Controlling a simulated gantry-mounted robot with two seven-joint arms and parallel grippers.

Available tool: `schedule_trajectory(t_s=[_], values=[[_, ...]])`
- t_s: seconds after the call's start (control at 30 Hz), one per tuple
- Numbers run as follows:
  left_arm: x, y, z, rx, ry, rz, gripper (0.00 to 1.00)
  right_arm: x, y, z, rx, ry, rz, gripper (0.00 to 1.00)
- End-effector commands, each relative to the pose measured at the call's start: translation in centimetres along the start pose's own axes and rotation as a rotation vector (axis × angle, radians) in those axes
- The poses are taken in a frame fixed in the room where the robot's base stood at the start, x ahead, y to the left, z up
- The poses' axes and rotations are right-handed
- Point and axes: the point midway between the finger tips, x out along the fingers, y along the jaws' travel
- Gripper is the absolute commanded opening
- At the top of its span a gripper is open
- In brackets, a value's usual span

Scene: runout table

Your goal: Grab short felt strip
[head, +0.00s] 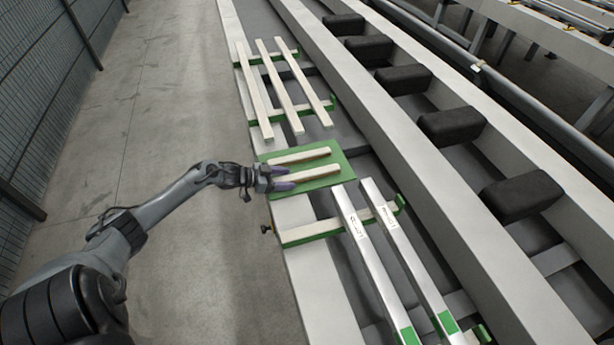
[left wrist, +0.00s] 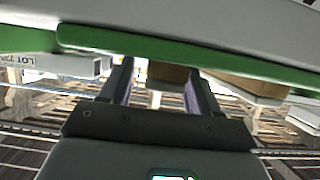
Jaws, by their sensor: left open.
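Two short cream strips lie side by side on a green board: the far strip (head: 300,156) and the near strip (head: 318,172). Which of them is felt, I cannot tell. My left gripper (head: 283,179) is open at the board's left edge, its purple fingers either side of the near strip's left end. My right gripper is out of view.
Several long cream strips (head: 281,85) lie on green supports farther up the table. Two long white bars (head: 365,245) with labels and green ends lie nearer. A pale rail with several black blocks (head: 452,124) runs along the right. Bare floor (head: 180,90) is at the left.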

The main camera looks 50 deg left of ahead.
Motion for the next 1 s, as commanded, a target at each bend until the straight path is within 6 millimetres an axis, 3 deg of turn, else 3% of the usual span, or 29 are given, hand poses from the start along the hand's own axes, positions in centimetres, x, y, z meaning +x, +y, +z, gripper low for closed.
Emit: schedule_trajectory(t_s=[0.03,0.4,0.77,1.0], values=[[0.0,0.0,0.0,0.000,0.000,0.000,0.59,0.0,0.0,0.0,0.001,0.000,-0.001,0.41],[0.0,0.0,-0.1,0.000,0.001,0.000,0.04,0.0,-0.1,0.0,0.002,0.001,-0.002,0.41],[-0.2,0.0,-0.5,0.001,0.001,0.000,0.03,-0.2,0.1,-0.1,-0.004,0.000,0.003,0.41],[-1.2,0.0,-2.8,0.003,0.002,0.000,0.03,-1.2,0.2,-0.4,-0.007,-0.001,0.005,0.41]])
